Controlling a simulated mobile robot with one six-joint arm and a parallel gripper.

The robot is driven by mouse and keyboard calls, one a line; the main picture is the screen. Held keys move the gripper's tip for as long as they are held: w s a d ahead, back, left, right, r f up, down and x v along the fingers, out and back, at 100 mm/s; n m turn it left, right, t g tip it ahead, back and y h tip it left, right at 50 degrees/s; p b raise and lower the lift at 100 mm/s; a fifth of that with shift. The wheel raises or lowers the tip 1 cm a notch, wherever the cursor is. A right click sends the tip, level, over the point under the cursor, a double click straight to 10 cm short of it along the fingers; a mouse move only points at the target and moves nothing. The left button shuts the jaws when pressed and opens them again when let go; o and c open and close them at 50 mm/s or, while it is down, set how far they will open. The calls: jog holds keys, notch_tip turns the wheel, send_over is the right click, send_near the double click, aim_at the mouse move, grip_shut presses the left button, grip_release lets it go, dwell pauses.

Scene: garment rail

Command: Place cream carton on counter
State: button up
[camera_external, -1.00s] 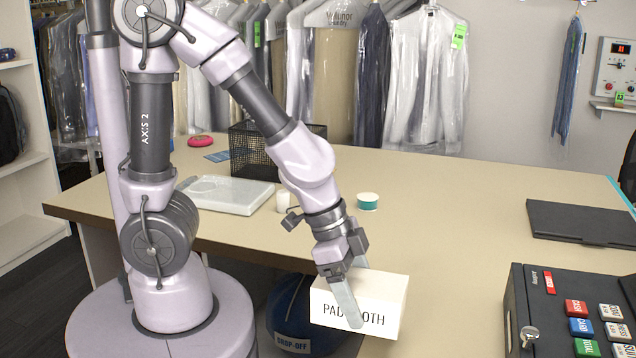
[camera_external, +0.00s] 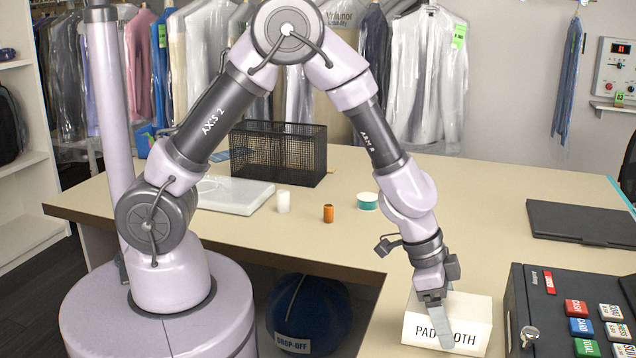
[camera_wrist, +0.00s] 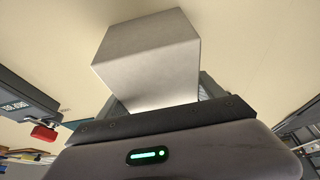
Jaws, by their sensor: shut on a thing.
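The cream carton (camera_external: 468,318) is a pale box with dark lettering on its front, partly hidden by a finger. It is at the near part of the counter (camera_external: 520,180), left of the cash register. My gripper (camera_external: 436,318) is shut on the carton, its fingers pointing down across it. In the wrist view the carton (camera_wrist: 150,55) sticks out beyond my gripper (camera_wrist: 160,105), with the beige counter top behind it. I cannot tell whether its underside touches the counter.
The dark cash register (camera_external: 570,310) with coloured keys stands close on the right. A black folder (camera_external: 580,222) lies behind it. A teal-and-white roll (camera_external: 367,201), an orange spool (camera_external: 328,213), a white cup (camera_external: 283,201) and a black mesh basket (camera_external: 278,150) stand farther back. The counter's middle is clear.

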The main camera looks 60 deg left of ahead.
jog(key=shift+r, duration=0.1)
jog(key=o, duration=1.6)
